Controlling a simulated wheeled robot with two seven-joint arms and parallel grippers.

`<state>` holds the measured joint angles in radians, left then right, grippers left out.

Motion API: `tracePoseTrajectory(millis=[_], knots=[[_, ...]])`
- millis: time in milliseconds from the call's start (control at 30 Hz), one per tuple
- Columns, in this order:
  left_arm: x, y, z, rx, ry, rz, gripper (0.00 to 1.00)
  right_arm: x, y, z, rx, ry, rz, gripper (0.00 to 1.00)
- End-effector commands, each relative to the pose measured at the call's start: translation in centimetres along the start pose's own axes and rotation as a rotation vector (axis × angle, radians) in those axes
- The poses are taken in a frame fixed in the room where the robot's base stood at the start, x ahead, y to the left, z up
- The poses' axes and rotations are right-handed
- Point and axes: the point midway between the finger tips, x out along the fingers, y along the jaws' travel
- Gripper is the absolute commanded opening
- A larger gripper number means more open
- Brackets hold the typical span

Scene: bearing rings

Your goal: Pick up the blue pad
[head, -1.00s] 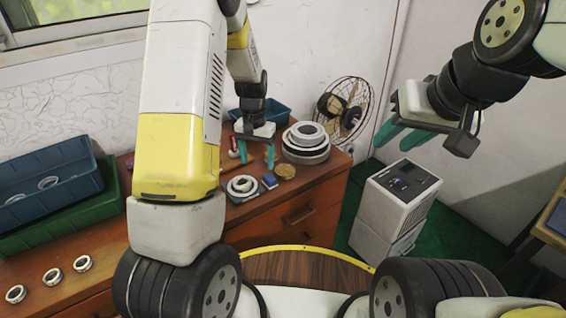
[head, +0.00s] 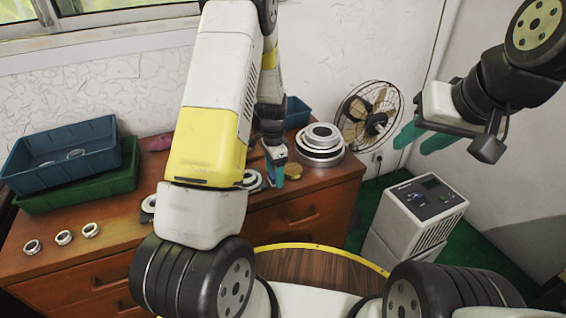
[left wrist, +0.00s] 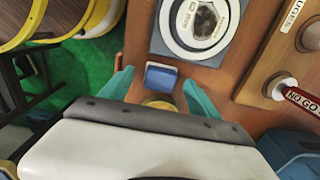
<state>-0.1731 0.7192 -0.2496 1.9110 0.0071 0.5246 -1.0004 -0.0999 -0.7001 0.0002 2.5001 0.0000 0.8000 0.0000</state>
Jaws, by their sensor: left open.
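The blue pad (left wrist: 161,77) is a small block lying on the brown wooden top in the left wrist view. My left gripper (left wrist: 161,90) is open, with one teal finger on each side of the pad and gaps between. In the head view my left gripper (head: 275,176) points down at the dresser top, and its fingers mostly hide the pad. My right gripper (head: 424,140) hangs in the air at the right, away from the dresser, with its teal fingers apart and nothing between them.
A white ring on a grey square plate (left wrist: 160,42) lies close beside the pad. A brass disc (head: 300,193) and stacked steel rings (head: 320,158) stand to the right. A wooden gauge board (left wrist: 250,88) is near. Blue (head: 20,172) and green (head: 30,203) trays sit left.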

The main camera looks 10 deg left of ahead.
Motion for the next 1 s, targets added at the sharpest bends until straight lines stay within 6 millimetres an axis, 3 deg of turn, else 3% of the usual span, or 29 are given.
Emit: tracePoseTrajectory(millis=[100,333,667,1000], knots=[[0.97,0.00,0.03,-0.001,0.000,0.000,0.71,0.00,0.00,0.00,0.000,0.000,0.000,0.36],[1.06,-0.03,0.01,-0.001,0.001,-0.001,0.71,0.00,0.00,0.00,0.000,0.000,0.000,0.36],[1.04,-0.03,0.02,-0.001,0.000,-0.001,0.08,0.00,0.00,-0.01,0.000,0.000,0.000,0.36],[0.74,-0.04,0.01,-0.001,0.001,-0.001,0.05,0.00,0.00,0.00,0.000,0.000,0.000,0.36]])
